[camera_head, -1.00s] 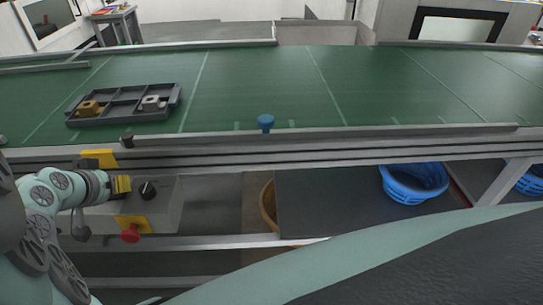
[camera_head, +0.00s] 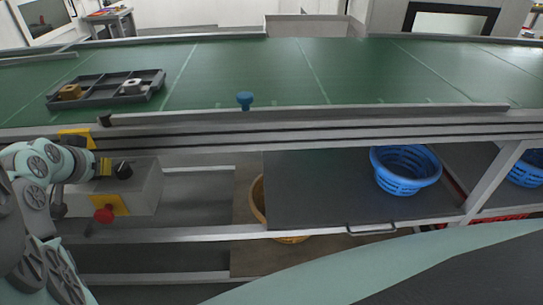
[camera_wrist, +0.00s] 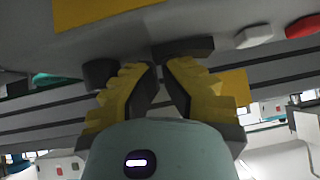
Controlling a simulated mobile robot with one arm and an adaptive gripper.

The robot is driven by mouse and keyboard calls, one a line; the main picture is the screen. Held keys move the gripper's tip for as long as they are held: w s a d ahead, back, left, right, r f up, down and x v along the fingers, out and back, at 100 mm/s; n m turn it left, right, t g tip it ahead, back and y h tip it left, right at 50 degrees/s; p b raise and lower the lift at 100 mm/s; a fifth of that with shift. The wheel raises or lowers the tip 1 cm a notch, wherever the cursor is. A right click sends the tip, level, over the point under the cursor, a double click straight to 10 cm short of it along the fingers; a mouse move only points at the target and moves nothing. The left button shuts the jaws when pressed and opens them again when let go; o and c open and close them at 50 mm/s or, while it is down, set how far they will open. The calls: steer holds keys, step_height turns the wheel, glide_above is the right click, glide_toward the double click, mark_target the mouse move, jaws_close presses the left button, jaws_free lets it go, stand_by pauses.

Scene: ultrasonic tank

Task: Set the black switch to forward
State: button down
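The switch's pointing direction is unclear.
A blue basket (camera_head: 405,170) is on the lower shelf.

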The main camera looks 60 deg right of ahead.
steer(key=shift+s+f, duration=0.1)
steer(key=shift+f, duration=0.35)
steer(key=shift+a, duration=0.2)
steer(key=shift+w+a, duration=0.2)
steer(key=shift+w, duration=0.1)
steer(key=shift+w+a+r, duration=0.1)
steer(key=shift+w+r, duration=0.1)
steer(key=shift+w, duration=0.1)
steer(key=shift+r, duration=0.25)
step_height(320, 180, up, 4)
steer(key=shift+r+p, duration=0.1)
steer(key=shift+p, duration=0.55)
steer(key=p+v, duration=0.2)
steer(key=v, duration=0.7)
steer(key=shift+r, duration=0.4)
